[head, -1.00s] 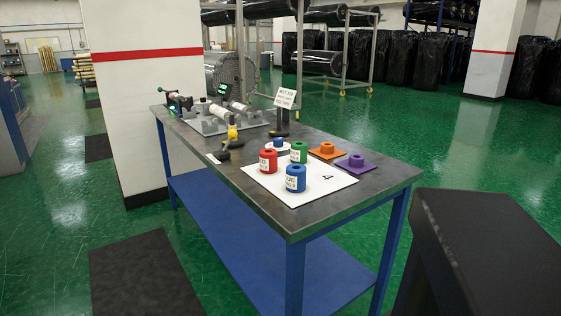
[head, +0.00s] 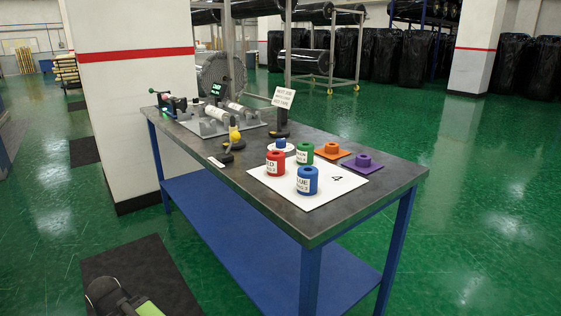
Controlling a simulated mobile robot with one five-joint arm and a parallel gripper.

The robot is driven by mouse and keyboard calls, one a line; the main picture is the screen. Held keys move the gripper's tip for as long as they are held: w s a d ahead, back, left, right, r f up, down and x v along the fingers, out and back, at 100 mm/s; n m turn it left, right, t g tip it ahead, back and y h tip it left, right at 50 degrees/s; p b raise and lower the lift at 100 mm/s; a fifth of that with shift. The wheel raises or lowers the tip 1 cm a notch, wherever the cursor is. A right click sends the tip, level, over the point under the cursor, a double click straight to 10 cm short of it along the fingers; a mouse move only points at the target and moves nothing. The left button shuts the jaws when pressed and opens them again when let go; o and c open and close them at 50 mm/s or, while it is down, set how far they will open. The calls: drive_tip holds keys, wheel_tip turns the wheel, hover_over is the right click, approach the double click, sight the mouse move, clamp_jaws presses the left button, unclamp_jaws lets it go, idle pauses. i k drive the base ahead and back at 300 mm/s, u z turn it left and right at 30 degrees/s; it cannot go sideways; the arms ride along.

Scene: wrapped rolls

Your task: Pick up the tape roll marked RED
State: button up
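The red tape roll (head: 276,163) stands upright on a white sheet (head: 312,202) on the workbench. A white label on its side is partly cut off from view and shows letters that look like the end of RED. A blue roll (head: 307,181) stands close in front and to its right, labelled BLUE. A green roll (head: 304,152) stands behind, to the right. All three have a hole in the top.
The grey-topped workbench (head: 365,195) also holds an orange piece (head: 332,150), a purple piece (head: 362,162), a sign (head: 283,97) and a fixture with white rollers (head: 217,113). A white pillar (head: 132,95) stands behind left. Green floor (head: 470,210) is open at right.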

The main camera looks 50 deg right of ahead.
sight(275, 160)
drive_tip(key=i, duration=0.95)
drive_tip(key=z, duration=0.05)
